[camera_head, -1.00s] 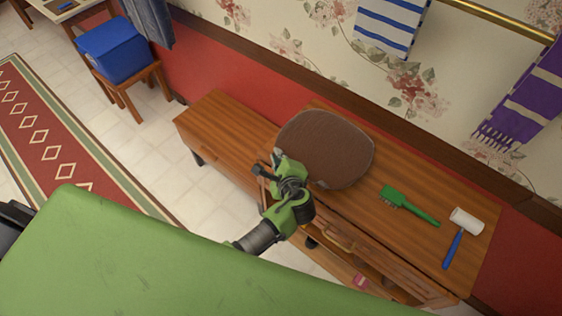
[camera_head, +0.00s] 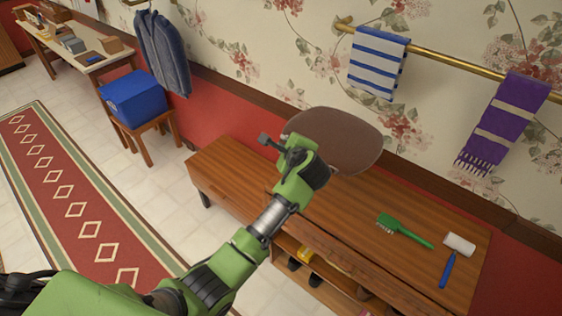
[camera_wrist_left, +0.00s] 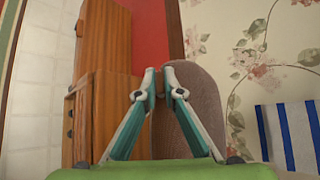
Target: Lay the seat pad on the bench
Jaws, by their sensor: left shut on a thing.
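The brown rounded seat pad (camera_head: 338,141) is held up by its near-left edge above the wooden bench (camera_head: 345,208). My left gripper (camera_head: 286,148) is shut on that edge. In the left wrist view the pad (camera_wrist_left: 205,95) stands steeply behind the fingertips (camera_wrist_left: 165,76), with its face seen at a slant. The pad's near edge is partly hidden by the gripper. The bench has a lower-looking left section and open shelves below its top. My right gripper is not in view.
A green brush (camera_head: 405,231) and a lint roller (camera_head: 456,255) lie on the bench's right part. A striped towel (camera_head: 378,63) and a purple scarf (camera_head: 505,120) hang from a brass rail above. The bench top's left and middle are clear.

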